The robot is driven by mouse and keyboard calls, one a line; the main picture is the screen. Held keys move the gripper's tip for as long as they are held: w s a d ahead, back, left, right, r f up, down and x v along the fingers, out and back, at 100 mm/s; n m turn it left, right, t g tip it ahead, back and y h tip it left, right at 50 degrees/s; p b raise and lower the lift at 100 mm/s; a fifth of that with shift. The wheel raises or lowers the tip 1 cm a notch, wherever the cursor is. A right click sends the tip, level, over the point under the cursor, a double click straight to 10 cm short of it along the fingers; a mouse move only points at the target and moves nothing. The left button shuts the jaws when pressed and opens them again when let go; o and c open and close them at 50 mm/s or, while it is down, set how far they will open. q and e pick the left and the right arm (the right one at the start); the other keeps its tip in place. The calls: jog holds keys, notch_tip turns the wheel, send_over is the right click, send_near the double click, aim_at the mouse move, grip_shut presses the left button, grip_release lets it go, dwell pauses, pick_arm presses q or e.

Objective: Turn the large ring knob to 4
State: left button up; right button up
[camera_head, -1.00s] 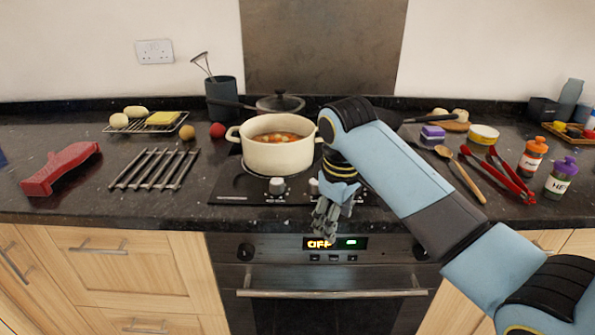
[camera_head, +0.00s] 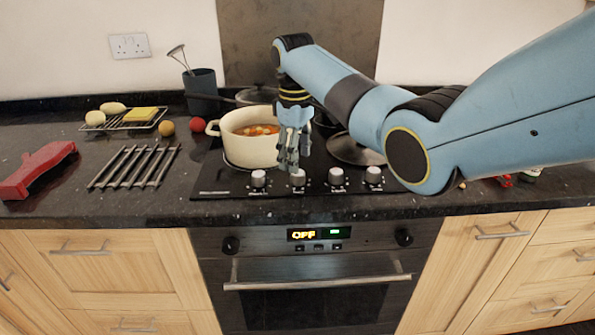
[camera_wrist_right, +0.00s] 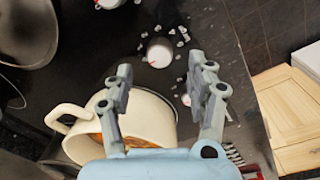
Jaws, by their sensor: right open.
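Several white knobs stand in a row on the front strip of the black hob (camera_head: 215,186): a leftmost one (camera_head: 259,178), a second (camera_head: 298,178), a third (camera_head: 336,177) and a rightmost one (camera_head: 374,176). Their labels are too small to read, so I cannot tell which is the large ring knob. My right gripper (camera_head: 291,160) points down, open and empty, just above the second knob. In the right wrist view its fingers (camera_wrist_right: 165,85) are apart; a knob with a red mark (camera_wrist_right: 158,54) shows beyond the tips. Another is partly hidden by a finger. My left gripper is out of view.
A cream pot of soup (camera_head: 248,152) stands close left of my gripper. A pan lid (camera_head: 352,151) lies on the hob to the right, partly behind my arm. The oven display (camera_head: 318,234) below reads OFF. A metal rack (camera_head: 135,168) and red object (camera_head: 38,170) lie left.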

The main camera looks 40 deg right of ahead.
aim_at(298, 177)
notch_tip(298, 177, down, 5)
jog(key=shift+d, duration=0.1)
jog(key=shift+c, duration=0.3)
jog(key=c, duration=1.1)
